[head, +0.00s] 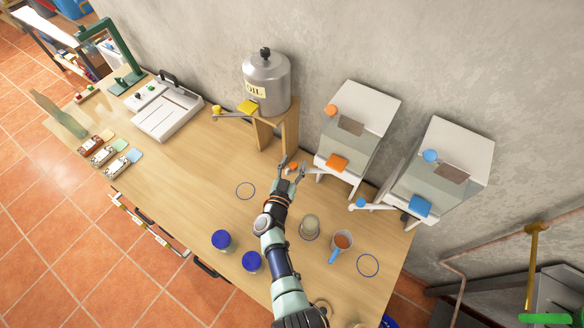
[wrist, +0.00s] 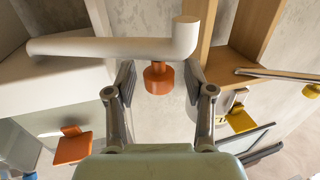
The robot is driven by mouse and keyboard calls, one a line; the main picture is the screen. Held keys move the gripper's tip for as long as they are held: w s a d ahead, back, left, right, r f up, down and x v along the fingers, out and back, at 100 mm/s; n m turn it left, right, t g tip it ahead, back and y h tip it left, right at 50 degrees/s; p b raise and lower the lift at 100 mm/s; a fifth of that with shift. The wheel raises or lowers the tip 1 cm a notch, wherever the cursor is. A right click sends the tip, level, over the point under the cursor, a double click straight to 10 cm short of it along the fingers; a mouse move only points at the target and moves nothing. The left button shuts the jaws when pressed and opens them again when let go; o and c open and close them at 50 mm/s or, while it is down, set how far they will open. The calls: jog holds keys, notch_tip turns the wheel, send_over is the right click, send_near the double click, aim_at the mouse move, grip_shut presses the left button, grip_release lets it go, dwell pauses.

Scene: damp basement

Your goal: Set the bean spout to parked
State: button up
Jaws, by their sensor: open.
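A white dispenser (head: 358,120) with orange parts stands by the wall. Its white swivel spout (wrist: 110,48) crosses the wrist view and ends in a bend with an orange knob (wrist: 158,78) below it. The knob also shows in the head view (head: 292,167). My gripper (wrist: 160,74) is open, with one finger on each side of the knob; I cannot tell whether either touches it. An orange flap (head: 337,162) is on the dispenser's front and shows at left in the wrist view (wrist: 73,146). No label shows which dispenser holds beans.
A blue-marked dispenser (head: 445,160) stands to the right, an oil tank (head: 267,82) on a wooden stand to the left. A glass jar (head: 310,227), a mug (head: 342,241) and blue-lidded jars (head: 221,241) are near my arm.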

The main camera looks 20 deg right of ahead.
jog(key=v, duration=1.2)
jog(key=w+a+r+n+t+y+p, duration=0.1)
jog(key=w+a+r+n+t+y, duration=0.2)
jog(key=r, duration=0.4)
jog(key=w+a+r+t+y+p, duration=0.1)
jog(key=w+a+r+t+y, duration=0.1)
jog(key=a+r+t+y, duration=0.3)
jog(key=s+a+r+n+g+y+p, duration=0.1)
jog(key=a+r+n+y+p, duration=0.1)
jog(key=a+r+n+y, duration=0.45)
jog(key=s+a+r+n+g+y+p, duration=0.1)
jog(key=a+r+n+g+y+p, duration=0.2)
jog(key=r, duration=0.7)
jog(key=s+d+r+m+g+h+p, duration=0.1)
jog(key=s+d+r+m+g+h, duration=0.1)
jog(key=s, duration=0.4)
jog(key=s+d+r+m+g+h, duration=0.2)
jog(key=s+d+h, duration=0.1)
jog(key=s, duration=0.4)
jog(key=shift+s+d+g+h+p, duration=0.2)
jog(key=shift+d+g+h+p, duration=0.15)
jog(key=shift+d, duration=0.45)
